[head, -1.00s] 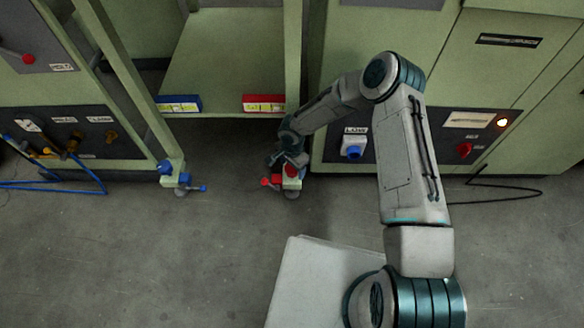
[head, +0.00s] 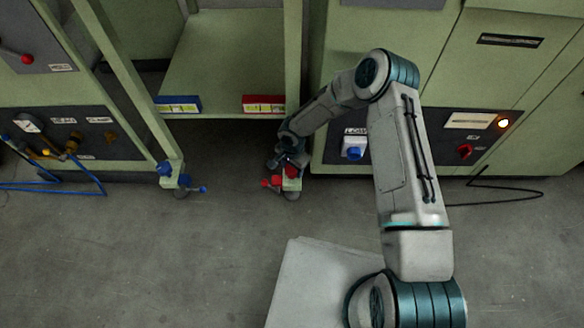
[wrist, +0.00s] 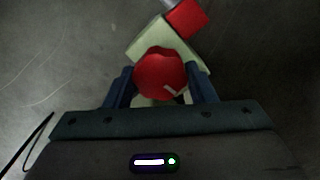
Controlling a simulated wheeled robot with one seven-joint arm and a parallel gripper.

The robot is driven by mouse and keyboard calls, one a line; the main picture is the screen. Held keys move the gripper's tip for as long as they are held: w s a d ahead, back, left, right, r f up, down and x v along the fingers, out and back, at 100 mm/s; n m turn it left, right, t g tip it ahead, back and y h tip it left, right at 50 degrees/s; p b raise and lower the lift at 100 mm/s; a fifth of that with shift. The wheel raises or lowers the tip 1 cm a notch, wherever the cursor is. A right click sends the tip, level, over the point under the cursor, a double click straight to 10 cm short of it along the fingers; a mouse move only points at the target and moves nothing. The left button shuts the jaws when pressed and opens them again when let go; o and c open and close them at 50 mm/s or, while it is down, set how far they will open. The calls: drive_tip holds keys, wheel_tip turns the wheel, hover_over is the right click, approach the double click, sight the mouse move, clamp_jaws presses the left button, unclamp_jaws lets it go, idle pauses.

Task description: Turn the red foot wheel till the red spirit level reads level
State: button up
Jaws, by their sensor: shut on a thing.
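The red foot wheel (wrist: 160,72) is a round red knob with a pale mark, on a pale green foot block (wrist: 145,45). My gripper (wrist: 161,88) has one dark finger on each side of the wheel and is shut on it. In the head view, my gripper (head: 286,158) is at the foot of the right shelf post, partly hiding the red wheel (head: 291,171). The red spirit level (head: 264,103) lies on the shelf's front edge at the right, with a yellowish window; its bubble is too small to read.
A blue spirit level (head: 179,104) is on the shelf's left end, above a blue foot wheel (head: 164,168). A red handle (head: 270,182) projects beside the red wheel. A green cabinet with a blue knob (head: 353,153) stands right. Blue hoses (head: 60,187) lie left. Open floor is in front.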

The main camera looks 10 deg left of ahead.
drive_tip(key=n, duration=0.3)
drive_tip(key=shift+n+b, duration=0.3)
drive_tip(key=shift+b, duration=0.05)
drive_tip(key=n, duration=0.3)
drive_tip(key=shift+n, duration=0.3)
drive_tip(key=n, duration=0.3)
drive_tip(key=shift+n, duration=0.3)
drive_tip(key=n, duration=0.3)
drive_tip(key=shift+n, duration=0.3)
drive_tip(key=n, duration=0.3)
drive_tip(key=shift+n+p, duration=0.3)
drive_tip(key=shift+p, duration=0.05)
drive_tip(key=n, duration=0.3)
drive_tip(key=shift+n, duration=0.4)
drive_tip(key=n+p, duration=0.1)
drive_tip(key=n, duration=0.5)
drive_tip(key=shift+n, duration=0.3)
